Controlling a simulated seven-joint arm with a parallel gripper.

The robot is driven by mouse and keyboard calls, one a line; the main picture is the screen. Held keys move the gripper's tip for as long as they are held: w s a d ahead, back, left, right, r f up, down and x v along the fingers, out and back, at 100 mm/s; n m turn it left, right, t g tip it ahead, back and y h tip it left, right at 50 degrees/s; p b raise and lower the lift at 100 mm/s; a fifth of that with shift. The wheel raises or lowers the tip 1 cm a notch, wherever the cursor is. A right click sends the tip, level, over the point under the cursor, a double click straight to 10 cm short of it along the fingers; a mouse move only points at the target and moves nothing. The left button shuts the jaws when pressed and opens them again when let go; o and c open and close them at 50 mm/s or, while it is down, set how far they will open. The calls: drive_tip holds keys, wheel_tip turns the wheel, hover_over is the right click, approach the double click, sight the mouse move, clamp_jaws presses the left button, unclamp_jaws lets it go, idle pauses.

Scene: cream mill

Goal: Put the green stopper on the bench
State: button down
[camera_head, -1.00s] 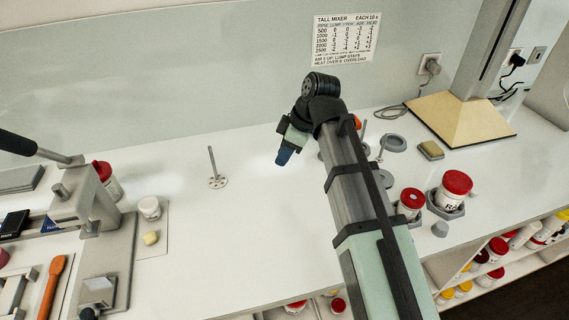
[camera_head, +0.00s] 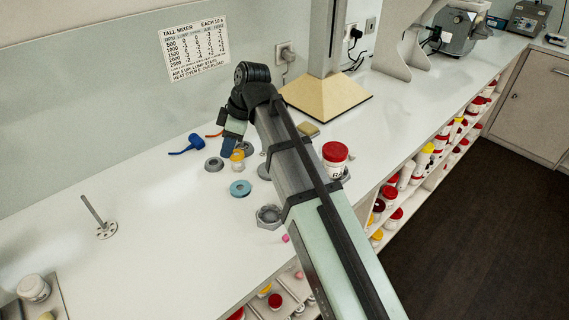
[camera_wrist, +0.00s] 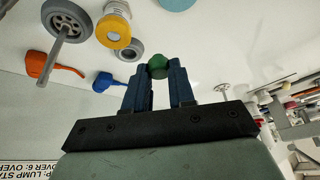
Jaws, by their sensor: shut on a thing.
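The green stopper (camera_wrist: 158,67) is held between the two blue fingertips of my gripper (camera_wrist: 158,74) in the wrist view. In the head view my gripper (camera_head: 229,147) points down over the white bench (camera_head: 165,215), close to the blue scoop and a yellow-ringed jar. The stopper cannot be made out in the head view. How high it is above the bench is hard to tell.
Near my gripper are a blue scoop (camera_head: 187,145), a grey ring (camera_head: 214,164), a yellow-ringed jar (camera_head: 237,157) and a teal ring (camera_head: 240,188). A red-lidded jar (camera_head: 335,152) stands right of my arm. The bench left of them is largely clear around a rod stand (camera_head: 106,231).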

drive_tip(key=w+d+m+t, duration=0.1)
drive_tip(key=w+d+m, duration=0.3)
drive_tip(key=d, duration=0.6)
drive_tip(key=w+d+m+t+h, duration=0.1)
drive_tip(key=w+d, duration=0.6)
drive_tip(key=d, duration=0.4)
drive_tip(key=w+d+m+t, duration=0.1)
drive_tip(key=w+d+m, duration=0.3)
drive_tip(key=d, duration=0.6)
drive_tip(key=shift+n, duration=0.5)
drive_tip(key=shift+w+f, duration=0.15)
drive_tip(key=shift+f, duration=1.45)
drive_tip(key=shift+w+f, duration=0.15)
drive_tip(key=shift+f, duration=1.4)
drive_tip(key=shift+w+f, duration=0.15)
drive_tip(key=shift+f, duration=1.45)
drive_tip(key=shift+f, duration=0.1)
drive_tip(key=c, duration=1.4)
unclamp_jaws()
drive_tip(key=shift+f, duration=0.1)
drive_tip(key=o, duration=0.5)
drive_tip(key=shift+c, duration=0.2)
